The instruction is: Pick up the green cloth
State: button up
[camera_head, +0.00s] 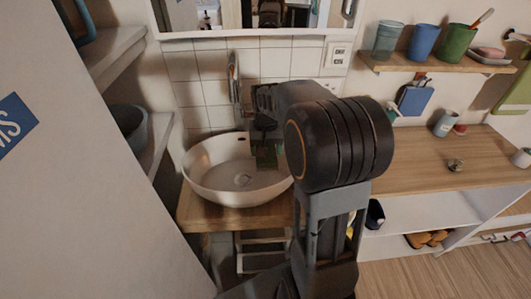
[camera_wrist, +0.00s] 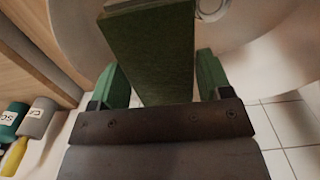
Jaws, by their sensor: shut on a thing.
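The green cloth (camera_wrist: 150,55) is a flat, stiff-looking dark green slab between the two green fingers of my gripper (camera_wrist: 160,80) in the wrist view. My gripper is shut on it. In the head view the green cloth (camera_head: 266,157) shows small and dark over the inside of the white round basin (camera_head: 210,178), below my gripper (camera_head: 264,138). My own arm hides part of the gripper and the basin's right side. I cannot tell whether the cloth touches the basin.
A wooden counter (camera_head: 420,160) is right of my arm, with a cup (camera_head: 445,124) and small items. A shelf (camera_head: 400,64) above holds several cups. A white panel (camera_head: 70,190) stands close on the left. A green hanging item (camera_head: 516,92) is at the right edge.

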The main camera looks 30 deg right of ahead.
jog(key=shift+r+p, duration=3)
jog(key=shift+r, duration=0.25)
